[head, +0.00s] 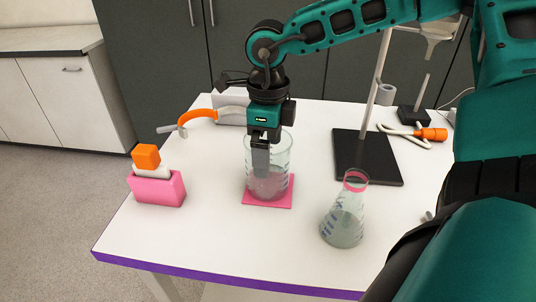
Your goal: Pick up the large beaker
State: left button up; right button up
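The large beaker (281,177) is clear glass with a pinkish tint low inside. It stands upright on a pink square mat (280,202) near the middle of the white table. My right gripper (260,172) points straight down at the beaker, its fingers overlapping the beaker's left part below the rim. I cannot tell whether the fingers straddle the wall or are only in front of it, nor whether they are closed on it. My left gripper is not in view.
A conical flask (343,225) with a pink neck band stands at the front right. A black stand base (367,158) lies behind it. A pink block holder (157,190) is at left, an orange-handled tool (200,117) behind. The front left table area is clear.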

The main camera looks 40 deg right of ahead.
jog(key=shift+f, duration=0.45)
jog(key=c, duration=0.8)
jog(key=shift+r, duration=0.1)
jog(key=shift+c, duration=0.4)
jog(key=shift+r, duration=0.15)
